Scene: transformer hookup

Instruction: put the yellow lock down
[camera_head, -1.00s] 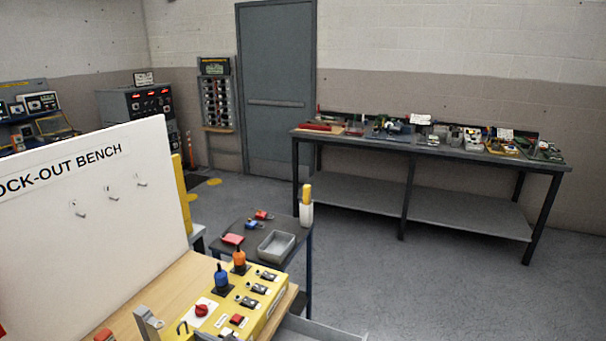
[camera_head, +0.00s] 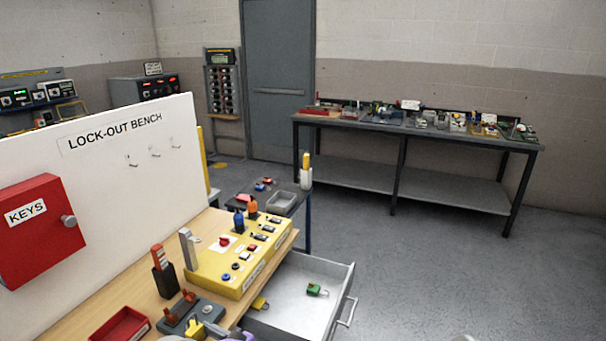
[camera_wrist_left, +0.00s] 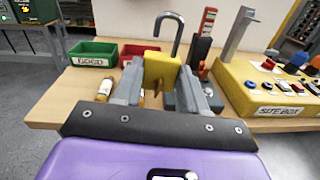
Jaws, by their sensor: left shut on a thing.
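My left gripper (camera_wrist_left: 160,92) is shut on the yellow lock (camera_wrist_left: 160,70), whose grey shackle stands up from the body in the left wrist view. The lock is held over the wooden bench top; whether it touches the wood cannot be told. In the head view the held yellow lock (camera_head: 195,327) shows at the bottom edge, in front of the grey base with red levers (camera_head: 188,312). My right gripper is not in view.
The yellow site box (camera_head: 235,262) stands on the bench. A red tray (camera_head: 122,325) lies at the front left. A green bin (camera_wrist_left: 92,54) stands left of the held lock. A red key box (camera_head: 40,232) is mounted on the white board (camera_head: 140,200).

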